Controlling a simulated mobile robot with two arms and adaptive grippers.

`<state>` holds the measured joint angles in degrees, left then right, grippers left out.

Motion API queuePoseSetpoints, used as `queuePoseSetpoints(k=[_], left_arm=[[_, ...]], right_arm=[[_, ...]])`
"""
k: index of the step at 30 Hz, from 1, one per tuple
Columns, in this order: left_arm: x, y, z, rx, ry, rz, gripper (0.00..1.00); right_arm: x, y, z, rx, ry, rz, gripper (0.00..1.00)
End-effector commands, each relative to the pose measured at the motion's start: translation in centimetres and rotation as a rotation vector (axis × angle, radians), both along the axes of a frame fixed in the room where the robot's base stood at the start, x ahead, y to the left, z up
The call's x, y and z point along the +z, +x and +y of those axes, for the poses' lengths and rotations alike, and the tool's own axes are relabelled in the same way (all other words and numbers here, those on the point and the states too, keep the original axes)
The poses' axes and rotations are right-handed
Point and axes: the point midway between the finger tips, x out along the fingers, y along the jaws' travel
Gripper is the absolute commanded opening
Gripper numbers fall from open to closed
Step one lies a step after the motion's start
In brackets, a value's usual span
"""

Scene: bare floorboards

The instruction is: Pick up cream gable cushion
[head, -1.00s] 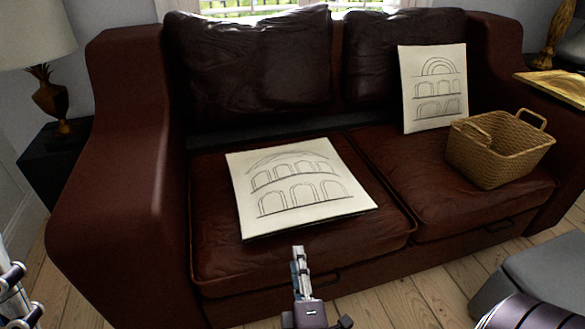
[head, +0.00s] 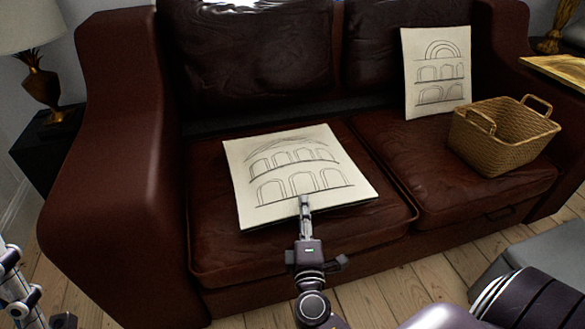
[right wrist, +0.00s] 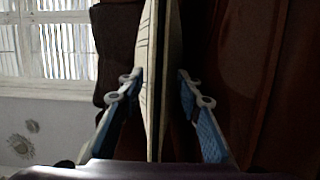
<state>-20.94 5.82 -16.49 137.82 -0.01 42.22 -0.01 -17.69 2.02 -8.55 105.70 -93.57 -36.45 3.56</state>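The cream gable cushion (head: 296,180) lies on the left seat of the dark red sofa, its drawn arches and low gable facing up. My right gripper (head: 305,203) is at its front edge in the head view. In the right wrist view the cushion (right wrist: 152,75) stands edge-on between the two fingers of the right gripper (right wrist: 160,95), which are open with a small gap on each side. Metal parts at the lower left edge of the head view seem to belong to my left gripper (head: 18,285); its fingertips cannot be made out.
A second cream cushion (head: 437,72) with a round arch leans upright on the right sofa back. A wicker basket (head: 492,150) stands on the right seat. The sofa's left arm (head: 105,150) rises beside the cushion. A grey padded piece (head: 535,255) is at lower right.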

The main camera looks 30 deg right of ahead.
Motion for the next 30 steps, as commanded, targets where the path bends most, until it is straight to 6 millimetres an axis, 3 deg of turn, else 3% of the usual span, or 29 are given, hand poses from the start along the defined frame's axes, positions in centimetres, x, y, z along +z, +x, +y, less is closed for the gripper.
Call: queuePoseSetpoints(k=[4, 12, 21, 30], left_arm=[[0.0, -0.1, 0.0, 0.000, -0.002, -0.006, 0.40], [0.1, -0.2, 0.0, 0.000, -0.002, -0.008, 0.40], [0.1, -0.2, 0.0, 0.000, -0.002, -0.008, 0.40], [0.1, -0.2, 0.0, -0.002, -0.003, -0.007, 0.40]], right_arm=[[0.0, 1.7, -0.9, 0.000, 0.000, -0.001, 0.32], [0.0, 2.1, -1.1, 0.001, 0.000, 0.001, 0.32], [0.0, 2.0, -1.0, 0.001, 0.000, 0.001, 0.02], [0.2, 2.1, -1.1, 0.001, -0.001, -0.003, 0.00]])
